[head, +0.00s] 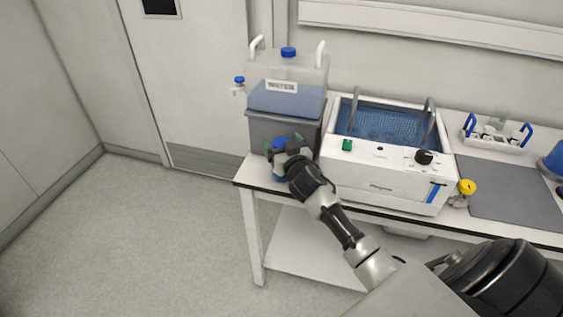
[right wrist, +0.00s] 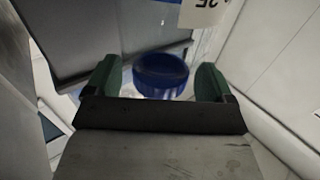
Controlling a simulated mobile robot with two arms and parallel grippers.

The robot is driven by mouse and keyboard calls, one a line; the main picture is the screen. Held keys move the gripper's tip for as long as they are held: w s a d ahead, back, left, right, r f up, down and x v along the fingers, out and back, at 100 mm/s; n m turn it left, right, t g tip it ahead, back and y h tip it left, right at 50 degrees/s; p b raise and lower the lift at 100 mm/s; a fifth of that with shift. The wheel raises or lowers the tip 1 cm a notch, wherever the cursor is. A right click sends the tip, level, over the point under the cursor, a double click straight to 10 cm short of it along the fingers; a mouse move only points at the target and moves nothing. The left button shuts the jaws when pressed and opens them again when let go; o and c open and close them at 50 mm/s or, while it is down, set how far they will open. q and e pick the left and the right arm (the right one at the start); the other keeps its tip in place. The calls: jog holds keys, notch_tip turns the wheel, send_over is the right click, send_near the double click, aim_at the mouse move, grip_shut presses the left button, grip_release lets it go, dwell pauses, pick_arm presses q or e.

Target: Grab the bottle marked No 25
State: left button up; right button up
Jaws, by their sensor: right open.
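The bottle with a blue cap (head: 281,143) stands at the left front corner of the bench, in front of the waste container. Its blue cap (right wrist: 161,76) lies between the two green fingers in the right wrist view. A white label (right wrist: 203,12) with dark print, partly cut off and upside down, shows behind it; "25" seems readable. My right gripper (head: 285,150) is open around the bottle's top, a finger on each side of the cap. Its hand hides part of the bottle in the head view. Whether the fingers touch the cap is unclear. My left gripper is not in view.
The waste container (head: 287,100) with blue liquid stands close behind the bottle. A white water bath (head: 385,185) stands just right of it. A white caddy (head: 495,137) and grey mat (head: 505,190) lie farther right. The bench (head: 254,181) ends just left of the bottle; open floor (head: 150,240) lies beyond.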

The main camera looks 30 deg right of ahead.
jog(key=shift+w, duration=0.25)
jog(key=c, duration=1.6)
jog(key=shift+r, duration=0.1)
grip_shut()
jog(key=shift+r, duration=0.1)
